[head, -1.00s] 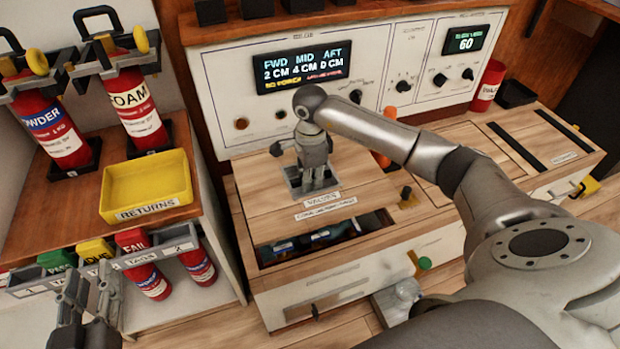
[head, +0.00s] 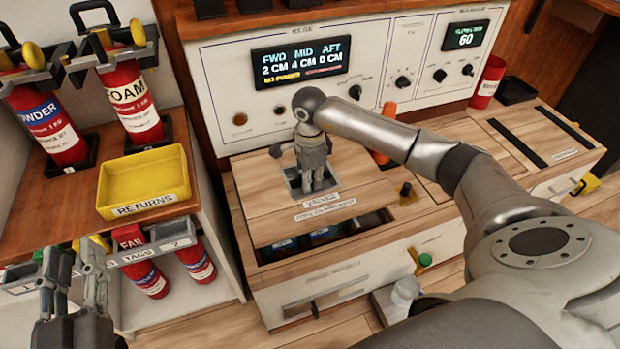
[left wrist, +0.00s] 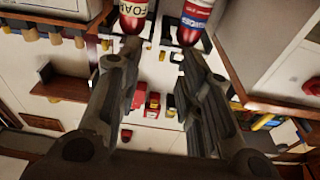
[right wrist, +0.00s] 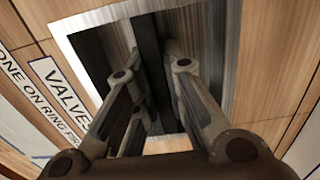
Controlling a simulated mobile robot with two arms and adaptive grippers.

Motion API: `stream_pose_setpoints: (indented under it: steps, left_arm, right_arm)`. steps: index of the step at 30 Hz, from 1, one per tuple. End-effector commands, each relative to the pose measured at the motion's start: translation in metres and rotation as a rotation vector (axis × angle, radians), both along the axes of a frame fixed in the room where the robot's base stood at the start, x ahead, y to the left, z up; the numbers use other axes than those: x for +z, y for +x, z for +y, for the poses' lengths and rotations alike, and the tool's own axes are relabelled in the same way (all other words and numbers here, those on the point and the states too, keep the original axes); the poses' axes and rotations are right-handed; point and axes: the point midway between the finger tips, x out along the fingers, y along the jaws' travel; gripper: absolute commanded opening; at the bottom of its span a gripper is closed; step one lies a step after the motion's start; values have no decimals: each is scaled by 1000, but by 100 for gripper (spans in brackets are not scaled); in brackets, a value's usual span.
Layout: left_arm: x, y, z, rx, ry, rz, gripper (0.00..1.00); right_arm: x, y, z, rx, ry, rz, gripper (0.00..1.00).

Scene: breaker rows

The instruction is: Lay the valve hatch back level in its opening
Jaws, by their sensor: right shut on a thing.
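The valve hatch (head: 262,200) is a wooden panel labelled VALVES, with a grey recessed pull in it. A dark gap (head: 290,244) with items inside shows along its front edge, so it is not flush there; its exact tilt is hard to tell. My right gripper (head: 313,182) reaches down into the recess and is shut on the pull, which the fingers mostly hide. In the right wrist view its fingers (right wrist: 153,75) are inside the grey frame beside the VALVES label. My left gripper (head: 73,262) is open and empty at the lower left, away from the hatch.
A yellow returns tray (head: 150,182) and two extinguishers (head: 130,100) stand on the left shelf, with tags and red bottles below. A control panel (head: 225,95) rises behind the hatch. An orange-handled tool (head: 382,150) stands near my right forearm; a red cup (head: 488,82) is at the back right.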

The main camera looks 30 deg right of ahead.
Motion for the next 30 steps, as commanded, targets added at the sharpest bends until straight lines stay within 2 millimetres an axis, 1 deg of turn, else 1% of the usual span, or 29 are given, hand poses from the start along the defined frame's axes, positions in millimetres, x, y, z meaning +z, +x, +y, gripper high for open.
stream_pose_setpoints:
  steps: [14, 30]
  left_arm:
    - [45, -12, -4, -16, -70, -254, 34]
    - [90, -41, -2, -31, -150, -538, 34]
  right_arm:
    - [-15, 1, 0, -1, 1, -4, 0]
    - [-33, 1, 0, -1, 1, -5, 0]
